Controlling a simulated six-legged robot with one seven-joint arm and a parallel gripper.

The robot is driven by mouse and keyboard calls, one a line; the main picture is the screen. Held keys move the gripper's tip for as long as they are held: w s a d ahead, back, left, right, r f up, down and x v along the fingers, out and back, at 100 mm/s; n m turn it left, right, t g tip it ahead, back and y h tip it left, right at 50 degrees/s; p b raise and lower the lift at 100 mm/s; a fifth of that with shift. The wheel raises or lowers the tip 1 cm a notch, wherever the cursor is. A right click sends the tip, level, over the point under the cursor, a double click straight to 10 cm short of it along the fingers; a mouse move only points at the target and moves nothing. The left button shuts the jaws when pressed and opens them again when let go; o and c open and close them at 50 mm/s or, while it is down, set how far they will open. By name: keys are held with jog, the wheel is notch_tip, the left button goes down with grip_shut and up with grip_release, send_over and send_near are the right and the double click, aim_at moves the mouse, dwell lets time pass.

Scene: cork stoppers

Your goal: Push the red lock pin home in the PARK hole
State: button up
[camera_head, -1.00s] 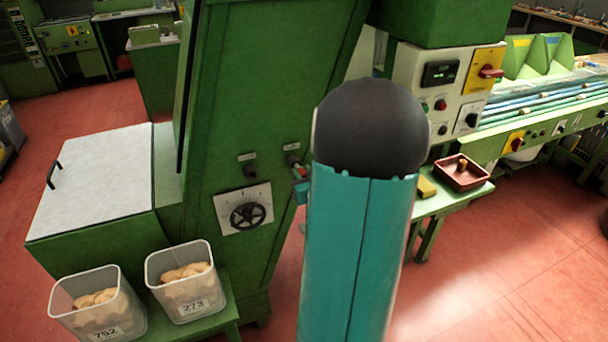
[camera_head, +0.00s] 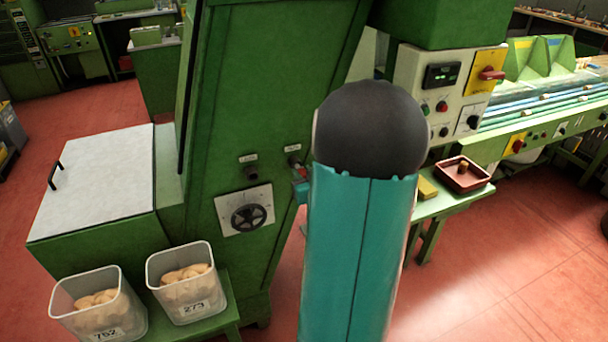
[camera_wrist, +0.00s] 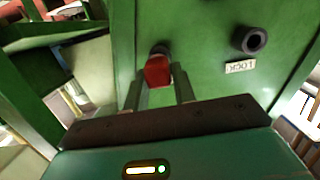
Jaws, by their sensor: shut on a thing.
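The red lock pin (camera_wrist: 157,72) is between the two fingers of my gripper (camera_wrist: 158,85) in the wrist view. The gripper is shut on it. The pin's far end meets a dark collar on the green panel; how deep it sits is hidden. In the head view the red pin (camera_head: 300,173) shows small at the right-hand hole, with my gripper (camera_head: 301,187) at it, partly behind my arm. The other hole, a dark empty collar (camera_wrist: 255,40), has a plate reading LOCK, seen upside down; it also shows in the head view (camera_head: 251,173).
A black handwheel (camera_head: 249,217) on a pale plate is below the holes. Two clear bins (camera_head: 98,306) (camera_head: 185,283) of corks stand at lower left. A control box (camera_head: 450,95) and a red-brown tray (camera_head: 463,175) are to the right. Red floor lies open at lower right.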

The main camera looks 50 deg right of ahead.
jog(key=shift+x, duration=0.95)
dwell(0.4)
jog(key=o, duration=1.1)
jog(key=shift+r, duration=0.15)
jog(key=shift+c, duration=0.2)
